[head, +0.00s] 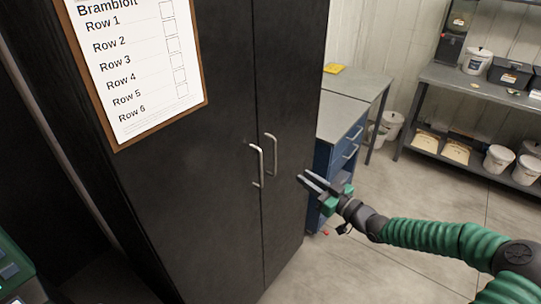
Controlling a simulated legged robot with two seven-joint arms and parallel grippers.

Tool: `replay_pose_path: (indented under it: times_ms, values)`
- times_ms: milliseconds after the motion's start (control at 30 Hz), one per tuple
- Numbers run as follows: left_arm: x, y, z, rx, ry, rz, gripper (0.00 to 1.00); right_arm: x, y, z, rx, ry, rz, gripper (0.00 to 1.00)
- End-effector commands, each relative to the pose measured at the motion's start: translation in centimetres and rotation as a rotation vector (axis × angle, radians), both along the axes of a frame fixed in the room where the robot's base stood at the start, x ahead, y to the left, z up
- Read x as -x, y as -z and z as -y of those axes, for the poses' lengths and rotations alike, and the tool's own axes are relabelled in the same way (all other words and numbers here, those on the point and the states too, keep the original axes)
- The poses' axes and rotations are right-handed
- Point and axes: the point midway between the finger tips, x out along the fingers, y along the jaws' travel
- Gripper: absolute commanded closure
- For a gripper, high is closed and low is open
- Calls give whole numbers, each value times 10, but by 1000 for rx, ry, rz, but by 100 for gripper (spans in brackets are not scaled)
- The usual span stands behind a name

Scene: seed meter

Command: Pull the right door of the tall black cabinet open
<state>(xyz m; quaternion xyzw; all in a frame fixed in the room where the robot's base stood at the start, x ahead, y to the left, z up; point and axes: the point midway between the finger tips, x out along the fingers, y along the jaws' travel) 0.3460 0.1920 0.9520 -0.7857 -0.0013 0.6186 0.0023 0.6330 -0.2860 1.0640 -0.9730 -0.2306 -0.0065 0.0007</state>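The tall black cabinet has a left door (190,190) and a right door (288,90), with a narrow vertical seam between them. Both doors look shut. The right door's handle (271,153) is a grey vertical bar just right of the seam; the left door's handle (257,166) is beside it. My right gripper (302,179) is to the right of the right door's handle and lower, apart from it. Its two fingers point left toward the cabinet, with a gap between them and nothing held. My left gripper is not in view.
A clipboard (112,142) with a row list hangs on the left door. A blue drawer unit (343,147) with a grey top stands behind the cabinet's right side. Shelves (440,76) with tubs stand at the far right. The floor (420,195) between is clear.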

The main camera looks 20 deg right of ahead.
Motion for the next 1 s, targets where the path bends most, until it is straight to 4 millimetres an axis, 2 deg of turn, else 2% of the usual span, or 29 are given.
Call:
replay_pose_path:
  times_ms: [100, 300, 500, 667, 867, 900, 1000]
  values:
    - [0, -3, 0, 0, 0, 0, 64, -31, 0, -18, -2, -5, -2, 81]
    - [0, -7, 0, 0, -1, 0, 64, -78, 1, -42, -2, -3, -4, 81]
    - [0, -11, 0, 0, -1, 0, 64, -111, -1, -57, -1, -2, -3, 81]
    - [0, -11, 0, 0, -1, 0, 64, -123, 1, -62, 1, -1, -4, 81]
    - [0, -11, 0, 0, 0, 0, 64, -123, 1, -62, 1, -2, -5, 81]
    - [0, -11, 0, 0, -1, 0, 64, -123, 1, -62, 1, -2, -5, 83]
    - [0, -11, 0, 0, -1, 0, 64, -123, 1, -63, 1, -1, -5, 96]
